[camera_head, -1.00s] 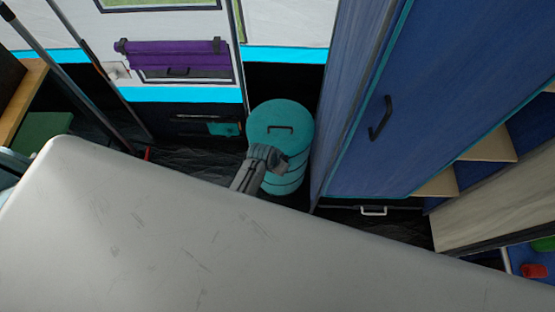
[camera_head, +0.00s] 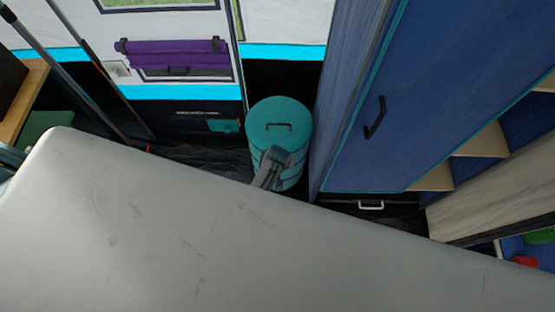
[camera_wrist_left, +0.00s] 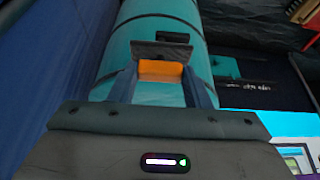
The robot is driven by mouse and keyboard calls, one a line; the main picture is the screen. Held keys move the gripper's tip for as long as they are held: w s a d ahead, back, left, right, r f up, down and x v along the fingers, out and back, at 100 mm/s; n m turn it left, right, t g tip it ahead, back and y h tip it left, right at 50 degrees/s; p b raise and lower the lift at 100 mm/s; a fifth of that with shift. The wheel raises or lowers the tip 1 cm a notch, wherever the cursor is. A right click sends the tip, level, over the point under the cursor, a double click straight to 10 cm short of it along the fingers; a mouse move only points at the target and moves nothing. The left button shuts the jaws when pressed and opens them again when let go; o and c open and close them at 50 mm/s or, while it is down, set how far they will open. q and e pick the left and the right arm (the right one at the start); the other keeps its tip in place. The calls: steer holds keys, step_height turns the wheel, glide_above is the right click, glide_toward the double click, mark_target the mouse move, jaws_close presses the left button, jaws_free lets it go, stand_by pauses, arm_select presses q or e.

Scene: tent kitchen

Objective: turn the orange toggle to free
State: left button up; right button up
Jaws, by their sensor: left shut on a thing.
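The orange toggle (camera_wrist_left: 162,70) sits on the side of a teal drum (camera_head: 280,113), just below a dark plate (camera_wrist_left: 162,49) in the left wrist view. My left gripper (camera_wrist_left: 160,76) has one finger on each side of the toggle and is shut on it. In the head view my left gripper (camera_head: 272,165) is small, at the front of the drum. The toggle cannot be made out there. The drum stands upright with a dark handle on its lid. My right gripper is not in view.
A tall blue cabinet (camera_head: 395,100) with a dark handle stands close to the right of the drum. A pale wall with a purple roll (camera_head: 178,57) is behind on the left. A large pale grey surface fills the lower head view and hides most of the arm.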

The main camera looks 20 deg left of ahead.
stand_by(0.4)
arm_select(q)
steer(key=o, duration=1)
steer(key=shift+s+r+p, duration=0.15)
steer(key=shift+r+p, duration=0.55)
steer(key=shift+p, duration=0.05)
steer(key=p+v, duration=0.9)
steer(key=shift+s+d+r+p, duration=0.15)
steer(key=shift+s+p, duration=0.1)
steer(key=shift+p, duration=0.15)
